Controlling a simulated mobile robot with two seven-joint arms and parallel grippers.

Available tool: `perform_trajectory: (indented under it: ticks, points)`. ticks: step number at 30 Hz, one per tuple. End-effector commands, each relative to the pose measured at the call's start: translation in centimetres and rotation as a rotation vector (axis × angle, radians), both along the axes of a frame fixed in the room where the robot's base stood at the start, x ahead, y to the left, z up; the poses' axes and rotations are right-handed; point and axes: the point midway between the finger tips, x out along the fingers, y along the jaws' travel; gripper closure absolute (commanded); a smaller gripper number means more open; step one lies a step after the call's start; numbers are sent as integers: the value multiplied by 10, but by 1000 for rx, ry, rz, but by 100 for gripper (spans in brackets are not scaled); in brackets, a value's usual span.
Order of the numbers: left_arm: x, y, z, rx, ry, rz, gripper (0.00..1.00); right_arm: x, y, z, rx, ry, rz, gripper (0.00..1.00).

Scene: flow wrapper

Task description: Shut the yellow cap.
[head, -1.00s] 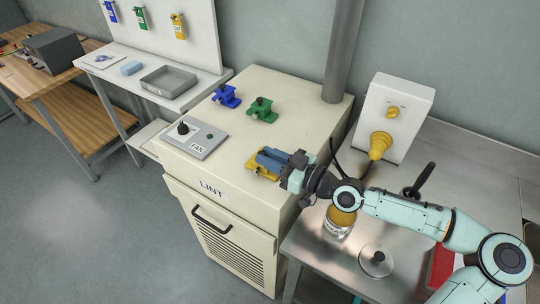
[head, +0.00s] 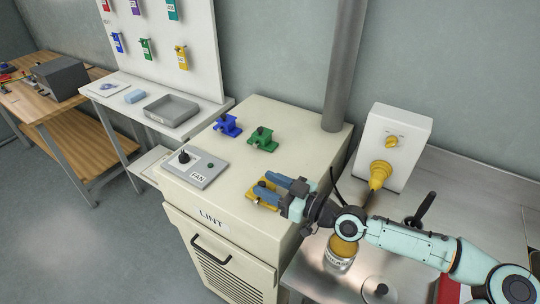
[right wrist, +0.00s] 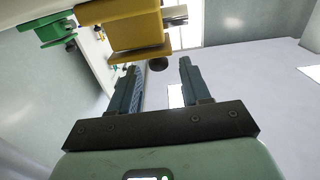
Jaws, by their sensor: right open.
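The yellow fitting (head: 255,197) is on top of the cream cabinet, near its front right edge, partly hidden by my right gripper's fingers. My right gripper (head: 278,188) is open at the fitting, and its two blue-grey fingers are apart. In the right wrist view the fitting's yellow block (right wrist: 135,28) is beyond the fingertips, toward the upper left, with a dark round knob below it. Nothing shows between the fingers (right wrist: 160,80). I cannot tell whether a finger touches the fitting or how its cap stands. My left gripper is not in view.
Blue (head: 228,126) and green (head: 262,139) fittings stand farther back on the cabinet (head: 300,130). A fan switch panel (head: 196,168) is at the left. A grey pipe (head: 345,65) rises at the back. A jar (head: 340,252) and a white box with a yellow plug (head: 380,175) are at the right.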

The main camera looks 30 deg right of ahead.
Motion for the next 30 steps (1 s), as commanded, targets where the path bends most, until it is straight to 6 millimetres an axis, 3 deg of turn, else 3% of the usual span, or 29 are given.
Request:
perform_trajectory:
  ticks: [18, 24, 30]
  points:
    - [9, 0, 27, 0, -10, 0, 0, 0, 0, 147, -1, -3, -2, 53]
    - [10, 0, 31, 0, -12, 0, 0, 0, 0, 179, 0, -1, -1, 53]
    - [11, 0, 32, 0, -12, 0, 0, 0, 0, 190, 0, 0, 0, 53]
